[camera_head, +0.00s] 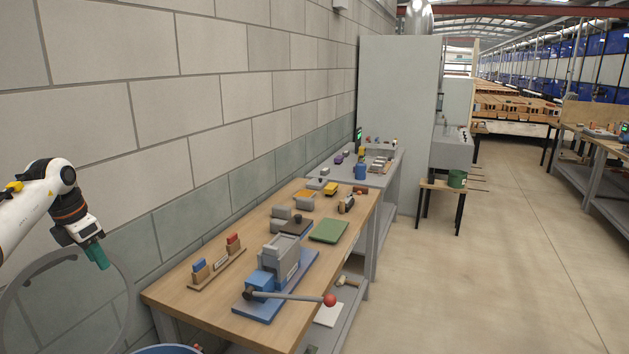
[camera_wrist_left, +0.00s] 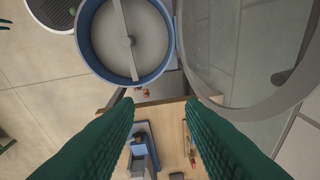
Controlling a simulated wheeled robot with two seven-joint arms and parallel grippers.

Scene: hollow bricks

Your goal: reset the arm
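My left arm comes in from the left in the head view, raised in front of the block wall. Its gripper (camera_head: 97,257) has green fingers and hangs left of the wooden workbench (camera_head: 160,293), apart from it. In the left wrist view the two green fingers of the gripper (camera_wrist_left: 158,103) are spread wide with nothing between them. The bench and part of a blue fixture (camera_wrist_left: 142,140) show beyond the fingers. My right gripper does not show in the head view. Small green bits at the left edge of the wrist view are too cut off to identify.
A large grey ring (camera_head: 128,290) stands below my left gripper. A blue-rimmed round tub (camera_wrist_left: 82,45) is beside it. The bench carries a blue press (camera_head: 262,282) with a red-knobbed lever, a green mat (camera_head: 329,231) and grey blocks. Open floor lies to the right.

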